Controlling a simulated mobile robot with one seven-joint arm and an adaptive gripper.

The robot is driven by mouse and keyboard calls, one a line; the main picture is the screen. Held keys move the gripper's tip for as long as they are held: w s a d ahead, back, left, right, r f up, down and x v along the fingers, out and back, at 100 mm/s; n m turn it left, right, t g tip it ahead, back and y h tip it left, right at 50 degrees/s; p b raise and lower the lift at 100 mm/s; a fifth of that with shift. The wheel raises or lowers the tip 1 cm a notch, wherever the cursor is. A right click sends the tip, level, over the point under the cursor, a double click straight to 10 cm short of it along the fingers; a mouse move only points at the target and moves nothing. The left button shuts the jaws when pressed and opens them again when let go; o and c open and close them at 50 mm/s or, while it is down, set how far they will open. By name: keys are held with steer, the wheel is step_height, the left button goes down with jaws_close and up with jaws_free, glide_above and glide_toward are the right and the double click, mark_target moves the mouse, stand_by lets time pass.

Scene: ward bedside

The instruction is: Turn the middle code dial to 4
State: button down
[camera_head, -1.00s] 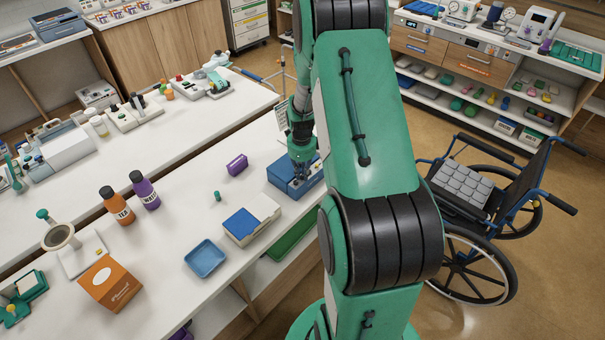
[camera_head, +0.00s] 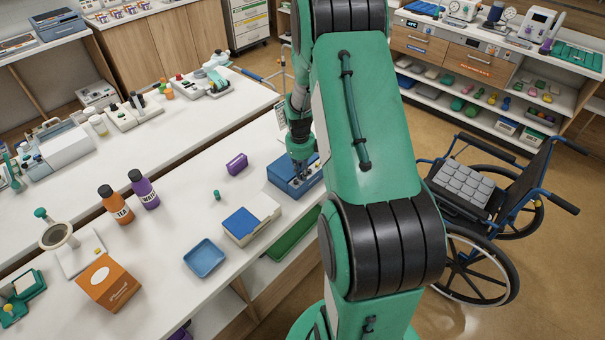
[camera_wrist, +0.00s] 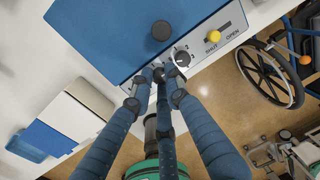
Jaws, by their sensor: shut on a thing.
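A blue code box (camera_head: 283,177) stands at the right edge of the white table; in the wrist view its blue lid (camera_wrist: 105,35) and pale front panel (camera_wrist: 232,22) fill the top. A white code dial with dark marks (camera_wrist: 181,57) shows just right of my fingertips. My gripper (camera_wrist: 163,73) is at the panel, its fingers closed in around a dial there, which they mostly hide. This looks like the middle dial. I cannot read its number. My gripper also shows small over the box in the head view (camera_head: 301,166).
A dark round knob (camera_wrist: 161,30) sits on the lid. A yellow knob (camera_wrist: 214,36) is beside the SHUT and OPEN marks. A white box with a blue panel (camera_head: 250,222) and a blue tray (camera_head: 205,257) are nearby. A wheelchair (camera_head: 485,205) stands on the floor to the right.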

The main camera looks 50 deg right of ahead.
steer(key=c, duration=2)
jaws_free()
steer(key=shift+n, duration=0.3)
